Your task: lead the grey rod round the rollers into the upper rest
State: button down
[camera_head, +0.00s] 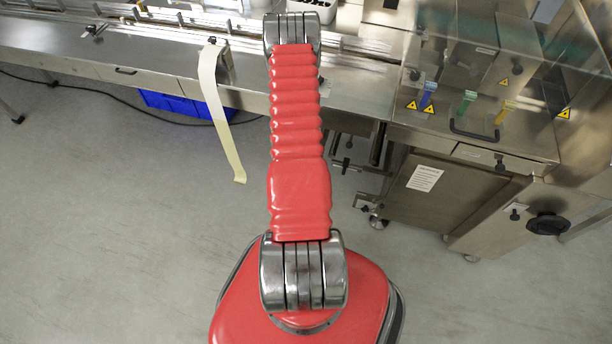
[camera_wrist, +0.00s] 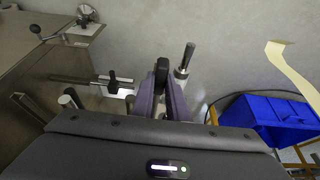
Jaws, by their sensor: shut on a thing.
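In the wrist view my gripper (camera_wrist: 161,98) is shut, its two grey-purple fingers close together around a dark, narrow piece (camera_wrist: 161,72). I take this for the grey rod; most of it is hidden by the fingers. A metal cylinder with a dark collar (camera_wrist: 184,60) stands just right of the fingertips. To the left, a horizontal metal bar (camera_wrist: 72,80) carries a black clamp (camera_wrist: 113,82), and a short cylinder end (camera_wrist: 69,98) shows below it. I cannot tell which of these are the rollers or the upper rest. In the head view my arm hides the gripper.
A steel cabinet (camera_wrist: 50,50) with a crank handle (camera_wrist: 85,14) stands left in the wrist view. A blue crate (camera_wrist: 270,122) and a hanging pale film strip (camera_wrist: 290,75) are right. In the head view the machine bench (camera_head: 190,85) spans the back; bare floor (camera_head: 110,220) lies left.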

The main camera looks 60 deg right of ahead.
jog(key=shift+r, duration=0.4)
jog(key=shift+s, duration=0.1)
jog(key=s, duration=0.1)
jog(key=s+r, duration=0.1)
jog(key=s, duration=0.2)
jog(key=shift+s+d+r, duration=0.15)
jog(key=shift+d+r, duration=0.1)
jog(key=shift+d, duration=0.15)
dwell(0.4)
jog(key=s+d, duration=0.1)
jog(key=s, duration=0.9)
jog(key=shift+d+r, duration=0.25)
dwell(1.2)
